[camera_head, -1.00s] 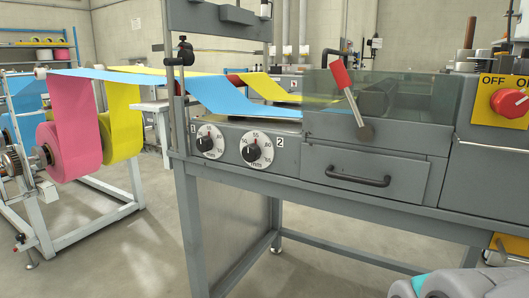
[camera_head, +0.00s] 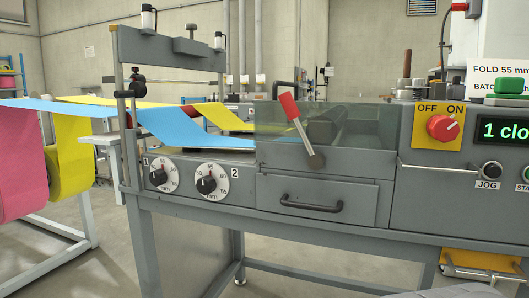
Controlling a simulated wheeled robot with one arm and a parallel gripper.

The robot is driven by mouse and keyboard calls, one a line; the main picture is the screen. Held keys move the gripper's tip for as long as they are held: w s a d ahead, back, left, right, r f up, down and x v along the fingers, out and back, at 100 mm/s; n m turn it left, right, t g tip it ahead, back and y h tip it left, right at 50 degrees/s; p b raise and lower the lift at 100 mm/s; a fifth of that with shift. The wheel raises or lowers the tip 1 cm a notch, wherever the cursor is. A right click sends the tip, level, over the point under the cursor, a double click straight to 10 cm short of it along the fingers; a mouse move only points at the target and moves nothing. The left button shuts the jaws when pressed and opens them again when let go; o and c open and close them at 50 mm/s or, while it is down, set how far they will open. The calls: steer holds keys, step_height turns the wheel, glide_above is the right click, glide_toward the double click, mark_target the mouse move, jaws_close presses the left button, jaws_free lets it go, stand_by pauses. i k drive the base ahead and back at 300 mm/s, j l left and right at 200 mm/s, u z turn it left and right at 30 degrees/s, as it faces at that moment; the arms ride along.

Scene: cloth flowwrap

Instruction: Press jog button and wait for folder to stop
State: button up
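The jog button (camera_head: 491,170) is a black round button in a metal ring, with the label JOG below it, on the grey front panel at the right. The folder (camera_head: 410,210) is the grey machine on legs that fills the middle and right. Blue cloth (camera_head: 180,128) and yellow cloth (camera_head: 215,113) run into it from the left. A display (camera_head: 505,130) with green text reading "1 clo" is cut off by the right edge. A still picture does not show whether the folder runs. My gripper is not in view.
A red knob (camera_head: 443,127) sits on a yellow OFF/ON plate. A red-handled lever (camera_head: 290,107) stands by the clear cover. A metal rail (camera_head: 437,169) runs left of the jog button. Two dials (camera_head: 206,184) and a black drawer handle (camera_head: 312,203) are on the front.

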mark_target(493, 171)
steer(key=i+z, duration=0.15)
steer(key=z, duration=0.3)
steer(key=i+j+z, duration=0.15)
steer(key=z, duration=0.3)
steer(key=i+j+z, duration=0.15)
steer(key=z, duration=0.3)
